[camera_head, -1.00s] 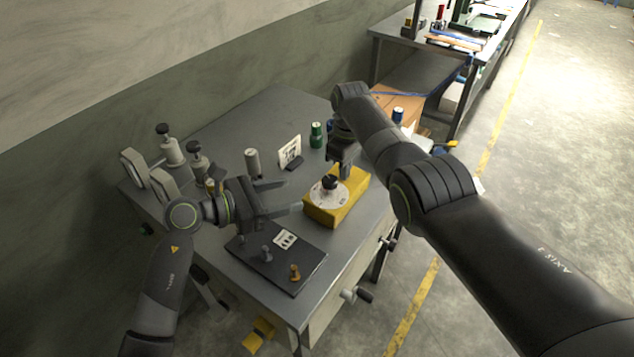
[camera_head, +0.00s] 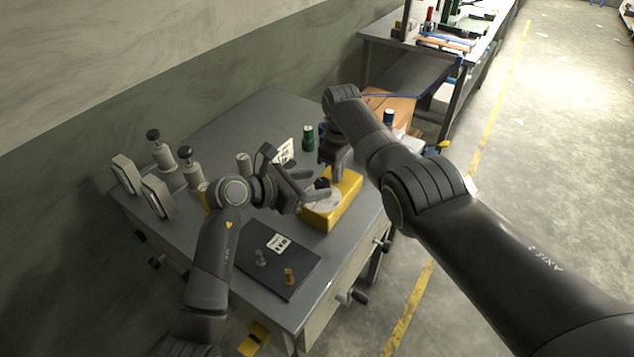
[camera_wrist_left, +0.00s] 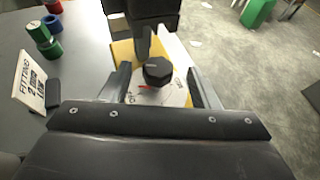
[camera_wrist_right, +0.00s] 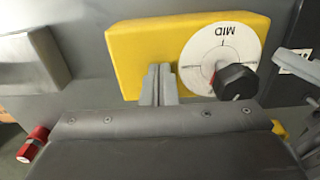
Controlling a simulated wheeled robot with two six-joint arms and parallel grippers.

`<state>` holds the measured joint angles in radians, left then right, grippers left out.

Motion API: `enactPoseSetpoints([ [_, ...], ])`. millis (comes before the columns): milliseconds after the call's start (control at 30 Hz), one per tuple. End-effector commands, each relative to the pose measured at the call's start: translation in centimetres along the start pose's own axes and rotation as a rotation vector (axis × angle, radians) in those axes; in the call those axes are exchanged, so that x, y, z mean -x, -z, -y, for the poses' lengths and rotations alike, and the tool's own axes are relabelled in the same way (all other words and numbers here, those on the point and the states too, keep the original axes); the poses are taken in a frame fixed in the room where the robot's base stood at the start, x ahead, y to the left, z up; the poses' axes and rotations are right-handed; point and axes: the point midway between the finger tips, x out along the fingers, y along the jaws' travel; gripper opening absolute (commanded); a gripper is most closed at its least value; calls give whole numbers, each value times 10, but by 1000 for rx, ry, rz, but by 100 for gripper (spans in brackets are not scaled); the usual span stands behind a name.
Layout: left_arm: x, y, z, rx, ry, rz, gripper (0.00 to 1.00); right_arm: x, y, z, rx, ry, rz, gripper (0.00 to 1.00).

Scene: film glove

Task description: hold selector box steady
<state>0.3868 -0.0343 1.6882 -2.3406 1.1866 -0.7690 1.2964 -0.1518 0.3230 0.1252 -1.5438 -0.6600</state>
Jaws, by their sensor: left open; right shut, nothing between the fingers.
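The selector box (camera_head: 345,201) is yellow and lies on the grey table, with a white round dial (camera_wrist_right: 222,52) and a black knob (camera_wrist_right: 234,80) on top. The dial shows MID in the right wrist view. My left gripper (camera_head: 318,184) is open, with its fingers to either side of the knob in the left wrist view (camera_wrist_left: 160,85); contact cannot be told. My right gripper (camera_wrist_right: 160,85) is shut and empty, its fingertips at the box's yellow top beside the dial; I cannot tell if they touch.
A black plate (camera_head: 278,262) with small pegs lies at the table's front. A white card (camera_head: 284,151) and a green cylinder (camera_head: 308,138) stand behind the box. Grey clamp-like fixtures (camera_head: 158,198) stand at the left. The table's back middle is clear.

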Motion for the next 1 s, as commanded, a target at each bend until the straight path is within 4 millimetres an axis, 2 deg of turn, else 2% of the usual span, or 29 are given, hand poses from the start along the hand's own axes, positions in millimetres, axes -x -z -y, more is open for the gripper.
enactPoseSetpoints([
  [33, -6, 1, 0, 2, 1, 0, 55, -7, -3, 2, -1, 11, 8, 0],
  [200, -17, 1, 0, 0, 0, -1, 55, -7, -3, 2, -1, 10, 8, 0],
  [500, -18, 1, 0, -1, -1, 0, 55, -7, -3, 2, -1, 10, 8, 0],
  [833, -18, 1, 0, 0, 1, 0, 14, -7, -2, 2, -1, 10, 7, 0],
  [867, -18, 1, 0, 0, 1, 0, 11, -7, -2, 2, -1, 10, 7, 0],
  [1000, -18, 1, 1, 1, 4, 0, 11, -7, -2, 2, -2, 9, 6, 0],
])
